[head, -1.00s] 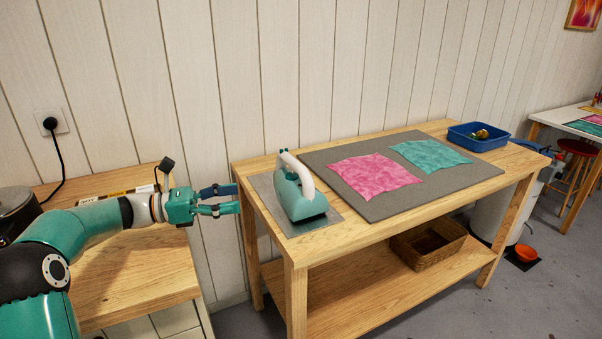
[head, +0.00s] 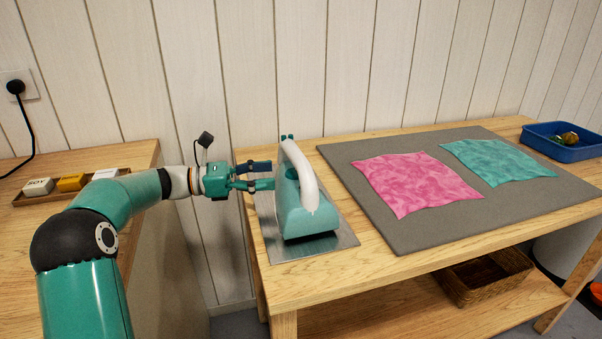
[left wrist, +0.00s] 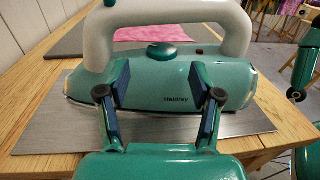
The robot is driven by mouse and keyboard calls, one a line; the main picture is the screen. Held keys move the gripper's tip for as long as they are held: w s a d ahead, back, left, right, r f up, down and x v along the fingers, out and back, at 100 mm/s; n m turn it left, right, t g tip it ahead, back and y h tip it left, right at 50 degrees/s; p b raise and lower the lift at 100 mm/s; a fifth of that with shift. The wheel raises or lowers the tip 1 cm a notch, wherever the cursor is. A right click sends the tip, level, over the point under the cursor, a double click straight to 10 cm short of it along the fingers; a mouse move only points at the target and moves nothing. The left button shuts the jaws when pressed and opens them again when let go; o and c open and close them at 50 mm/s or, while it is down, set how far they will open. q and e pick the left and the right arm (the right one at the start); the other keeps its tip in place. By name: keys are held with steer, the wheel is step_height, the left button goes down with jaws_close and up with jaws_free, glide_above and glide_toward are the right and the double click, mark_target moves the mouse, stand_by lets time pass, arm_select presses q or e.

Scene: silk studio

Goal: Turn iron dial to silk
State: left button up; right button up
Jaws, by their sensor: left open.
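A teal iron (head: 305,214) with a white handle stands on a metal plate (head: 345,239) at the left end of the wooden table. Its dark teal dial (left wrist: 164,50) sits on top of the body under the handle in the left wrist view. The dial's setting is too small to read. My left gripper (head: 272,174) is open at the iron's left side in the head view. In the left wrist view its two fingers (left wrist: 160,84) are spread in front of the iron's body, just below the dial, with nothing between them. My right gripper is not in view.
A grey mat (head: 400,231) bears a pink silk (head: 413,184) and a teal silk (head: 497,162). A blue tray (head: 568,152) stands at the far right. A wicker basket (head: 478,280) is on the lower shelf. A side counter (head: 120,158) is at the left.

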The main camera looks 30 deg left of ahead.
mark_target(294, 172)
arm_select(q)
steer(key=x, duration=0.7)
steer(key=shift+s+b, duration=0.15)
steer(key=shift+b, duration=0.2)
steer(key=shift+c, duration=0.2)
steer(key=shift+r, duration=0.15)
steer(key=c, duration=1.1)
